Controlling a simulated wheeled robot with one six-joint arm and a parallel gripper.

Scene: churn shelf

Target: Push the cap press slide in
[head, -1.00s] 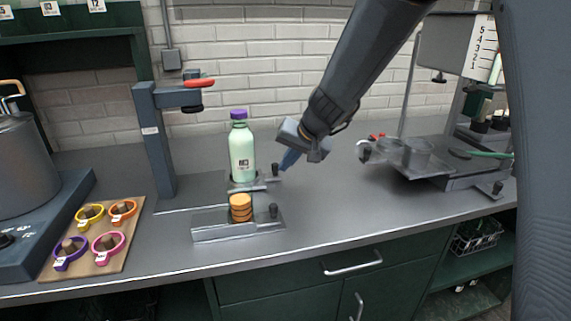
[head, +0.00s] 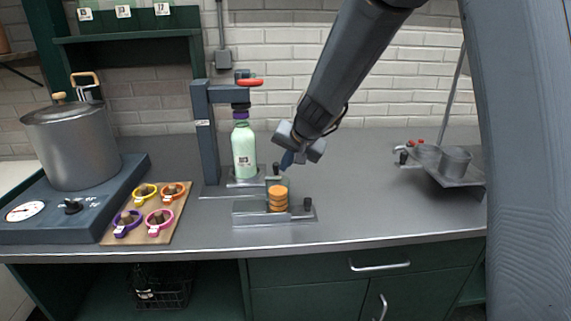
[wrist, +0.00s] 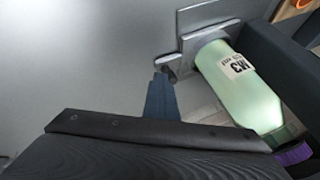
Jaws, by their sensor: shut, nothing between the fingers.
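The cap press (head: 206,135) stands at the back left, a dark post and arm with a red handle (head: 250,82). Its slide (head: 240,183) carries a pale green bottle (head: 244,155) with a purple cap, upright beneath the press head (head: 241,104). The slide's dark knob (head: 277,168) is at its right end. My gripper (head: 287,161) is shut and empty, just right of this knob. In the wrist view the blue fingertips (wrist: 160,88) are close to the knob (wrist: 165,72); I cannot tell whether they touch. The bottle (wrist: 236,85) lies beyond, labelled M3.
In front, a second metal fixture (head: 250,218) holds a stack of orange discs (head: 278,199) and has its own knob (head: 308,204). A board with coloured rings (head: 182,212) and a large pot (head: 72,145) are left. The counter between is clear.

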